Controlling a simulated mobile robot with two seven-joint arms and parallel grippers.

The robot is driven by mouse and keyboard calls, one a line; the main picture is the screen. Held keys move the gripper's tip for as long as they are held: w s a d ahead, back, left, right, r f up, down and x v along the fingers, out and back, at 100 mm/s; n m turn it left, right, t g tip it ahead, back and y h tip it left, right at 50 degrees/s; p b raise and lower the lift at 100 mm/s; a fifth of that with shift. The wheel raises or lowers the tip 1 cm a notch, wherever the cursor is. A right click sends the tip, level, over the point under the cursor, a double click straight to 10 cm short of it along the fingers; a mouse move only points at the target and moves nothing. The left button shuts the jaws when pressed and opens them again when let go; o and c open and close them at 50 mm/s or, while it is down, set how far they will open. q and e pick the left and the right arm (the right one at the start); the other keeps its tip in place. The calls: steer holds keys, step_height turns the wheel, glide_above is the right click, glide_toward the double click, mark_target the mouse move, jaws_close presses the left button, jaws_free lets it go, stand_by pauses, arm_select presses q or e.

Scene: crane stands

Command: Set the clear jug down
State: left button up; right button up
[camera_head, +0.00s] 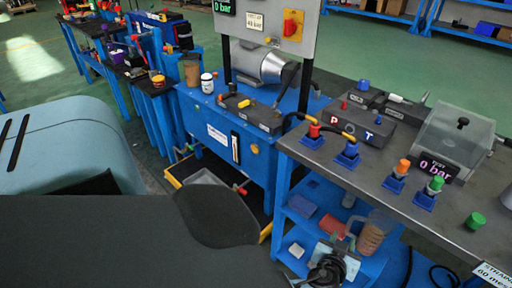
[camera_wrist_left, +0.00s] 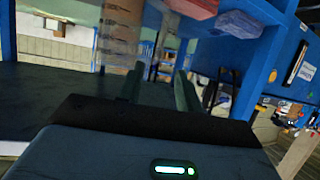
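The clear jug (camera_head: 371,238) holds brown contents and stands on the blue lower shelf of the right-hand bench, its handle towards the left. In the left wrist view a clear body (camera_wrist_left: 120,38), likely the jug, is just beyond my fingers. My left gripper (camera_wrist_left: 160,88) has its two dark fingers apart, with a gap between them. I cannot tell whether the fingers touch the handle. My right gripper is not in view.
The metal bench top (camera_head: 400,185) overhangs the shelf. A red item (camera_head: 331,226) and a blue item (camera_head: 302,205) lie on the shelf left of the jug. A small white block (camera_head: 297,250) is near the arm. A blue hydraulic stand (camera_head: 225,135) is on the left.

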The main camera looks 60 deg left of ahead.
arm_select(q)
steer(key=shift+s, duration=0.1)
steer(key=s+f+m+g+h, duration=0.25)
steer(key=s+f, duration=0.55)
steer(key=s, duration=0.4)
steer(key=s+d+m+g+h, duration=0.1)
steer(key=s+m+h, duration=0.1)
steer(key=s, duration=1.3)
steer(key=s+d+m+g+h, duration=0.2)
steer(key=s+h, duration=0.1)
steer(key=s, duration=1.2)
steer(key=shift+s+d+f+m, duration=0.25)
steer(key=shift+s+f+m, duration=0.1)
steer(key=shift+s+f, duration=0.1)
steer(key=shift+w+h, duration=0.1)
steer(key=shift+h, duration=0.15)
